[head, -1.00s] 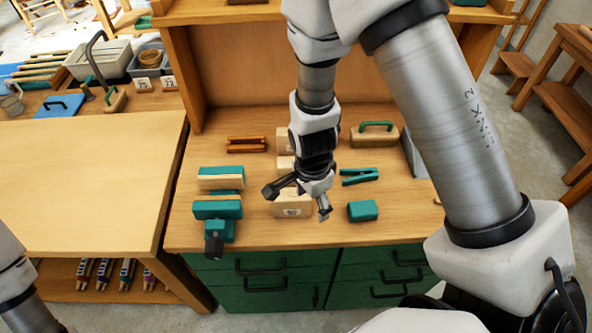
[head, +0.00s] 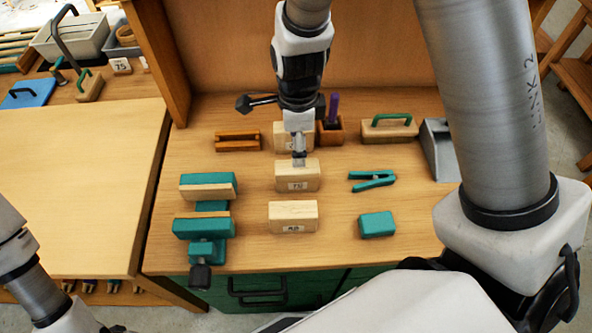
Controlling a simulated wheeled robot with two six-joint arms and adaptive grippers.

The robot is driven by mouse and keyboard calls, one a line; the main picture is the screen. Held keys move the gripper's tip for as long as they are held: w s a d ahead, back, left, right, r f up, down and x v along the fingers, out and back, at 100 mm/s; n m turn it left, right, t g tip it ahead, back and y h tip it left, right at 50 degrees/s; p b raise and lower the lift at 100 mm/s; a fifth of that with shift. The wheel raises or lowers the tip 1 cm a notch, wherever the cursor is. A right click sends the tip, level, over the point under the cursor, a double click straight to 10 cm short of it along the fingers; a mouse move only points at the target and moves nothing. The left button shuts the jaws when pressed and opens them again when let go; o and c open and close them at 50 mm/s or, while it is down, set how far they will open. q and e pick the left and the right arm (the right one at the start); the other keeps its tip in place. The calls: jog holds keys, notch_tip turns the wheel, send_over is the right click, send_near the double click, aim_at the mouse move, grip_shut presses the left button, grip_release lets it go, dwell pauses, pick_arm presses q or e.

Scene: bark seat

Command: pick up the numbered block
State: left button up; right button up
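Three pale wooden blocks with number labels stand in a column on the workbench (head: 345,230). The front block (head: 293,217) and the middle block (head: 298,180) show their labels, though the print is small. The back block (head: 281,137) is partly hidden by my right gripper. My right gripper (head: 299,158) points down at the back top edge of the middle block. I see its fingers nearly edge-on, so I cannot tell their opening or whether they touch the block. My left arm shows at the lower left, but its gripper is out of view.
A teal vise (head: 207,228) stands left of the blocks. Teal clippers (head: 372,181) and a teal block (head: 377,224) lie to the right. Behind are a brown clamp-like piece (head: 237,141), a pot (head: 331,132) and a green-handled float (head: 388,127). The left tabletop (head: 75,185) is clear.

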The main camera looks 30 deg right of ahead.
aim_at(297, 175)
jog(key=f+b, duration=0.3)
jog(key=f, duration=0.1)
jog(key=shift+s+f, duration=0.15)
jog(key=shift+s, duration=0.05)
jog(key=shift+w+f, duration=0.15)
jog(key=shift+f, duration=0.15)
notch_tip(297, 175, down, 6)
jog(key=shift+f+b, duration=0.15)
jog(key=shift+b, duration=0.15)
jog(key=shift+w+f, duration=0.15)
jog(key=shift+f, duration=0.25)
jog(key=shift+r, duration=0.1)
jog(key=c, duration=0.3)
pick_arm(q)
notch_tip(297, 175, down, 5)
jog(key=shift+s, duration=0.1)
pick_arm(e)
grip_shut()
